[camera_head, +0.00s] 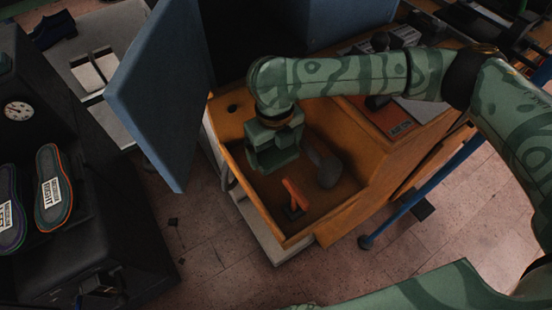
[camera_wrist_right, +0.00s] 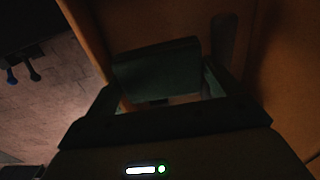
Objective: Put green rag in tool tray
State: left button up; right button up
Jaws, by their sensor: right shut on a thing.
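My right gripper (camera_head: 274,160) reaches down into the open orange-brown wooden tool tray (camera_head: 290,238). It is shut on a dark green piece, the green rag (camera_wrist_right: 158,68), which spans between its fingers in the right wrist view. In the head view the rag is hard to tell from the gripper's own green parts. The rag is inside the tray's walls; I cannot tell whether it touches the floor of the tray. My left gripper is not in view.
An orange-handled tool (camera_head: 296,194) and a grey rounded tool (camera_head: 326,166) lie in the tray near the gripper. A blue panel (camera_head: 160,95) stands close on the left. A dark bench (camera_head: 95,230) holds shoe soles (camera_head: 53,188). Tiled floor (camera_head: 215,265) is clear in front.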

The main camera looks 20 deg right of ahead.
aim_at(275, 160)
notch_tip(275, 160, down, 5)
jog(key=shift+r+b, duration=0.15)
jog(key=shift+b, duration=0.95)
jog(key=shift+f, duration=0.4)
jog(key=shift+r, duration=0.2)
jog(key=shift+f, duration=0.1)
